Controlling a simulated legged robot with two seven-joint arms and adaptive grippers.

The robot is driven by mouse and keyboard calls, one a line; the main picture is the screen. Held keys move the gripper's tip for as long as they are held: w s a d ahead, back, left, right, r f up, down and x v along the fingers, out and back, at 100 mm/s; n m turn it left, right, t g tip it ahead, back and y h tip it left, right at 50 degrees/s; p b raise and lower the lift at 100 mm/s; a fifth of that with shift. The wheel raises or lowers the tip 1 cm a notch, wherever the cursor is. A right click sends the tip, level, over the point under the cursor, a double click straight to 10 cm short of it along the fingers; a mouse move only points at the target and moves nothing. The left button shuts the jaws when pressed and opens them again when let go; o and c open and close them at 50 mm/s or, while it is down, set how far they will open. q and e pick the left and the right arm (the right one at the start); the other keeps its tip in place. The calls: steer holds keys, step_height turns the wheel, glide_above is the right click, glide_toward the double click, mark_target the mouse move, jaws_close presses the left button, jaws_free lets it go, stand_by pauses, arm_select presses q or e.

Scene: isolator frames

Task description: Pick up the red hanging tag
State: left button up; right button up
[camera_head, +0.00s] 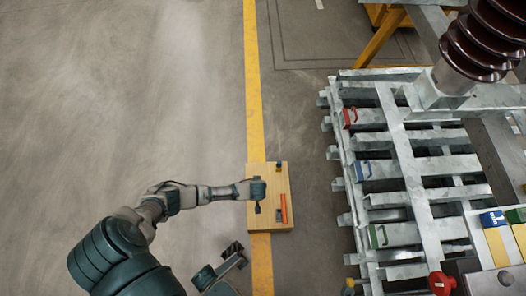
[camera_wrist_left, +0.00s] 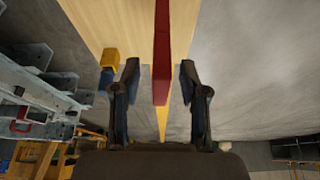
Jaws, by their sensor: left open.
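The red tag looks like a long, narrow red-orange strip (camera_head: 284,208) on a light wooden board (camera_head: 270,224). In the left wrist view the red strip (camera_wrist_left: 161,50) runs down between my two open fingers, with a gap on each side. Its lower end reaches about the level of the fingers. My left gripper (camera_head: 259,200) is over the board, just left of the strip in the head view; its fingers (camera_wrist_left: 158,92) are open and empty. The wooden board also shows in the wrist view (camera_wrist_left: 105,25).
A small blue and yellow object (camera_wrist_left: 108,68) is near the board's edge, beside one finger. A grey metal frame (camera_head: 400,140) with red, blue and green handles stands to the right. A yellow floor line (camera_head: 254,90) runs under the board. The floor at left is clear.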

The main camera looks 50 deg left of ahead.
arm_select(q)
steer(key=shift+a+f, duration=0.2)
steer(key=shift+f, duration=0.7)
steer(key=shift+w+a, duration=0.1)
steer(key=shift+w, duration=0.05)
steer(key=shift+w+r, duration=0.1)
steer(key=shift+r, duration=0.15)
jaws_close()
